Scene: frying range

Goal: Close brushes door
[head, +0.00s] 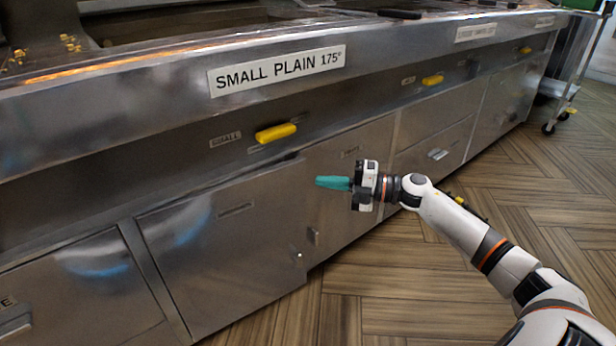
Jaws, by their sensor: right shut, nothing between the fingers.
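The steel range front has several doors under the counter. One door (220,262), left of my right gripper, has a small label too blurred to read. Its right edge seems to stand out from the front, as if slightly ajar. The neighbouring door (340,215) has another small unreadable label near its top and looks about flush. I cannot tell from the labels which is the brushes door. My right gripper (332,183) has teal fingers, shut and empty, pointing left in front of the neighbouring door. I cannot tell whether it touches anything. My left gripper is not in view.
Yellow handles (276,133) stick out along the panel above the doors. A "SMALL PLAIN 175°" sign (278,71) is on the counter front. A wheeled cart (572,80) stands at the far right. The wooden floor (400,285) in front is clear.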

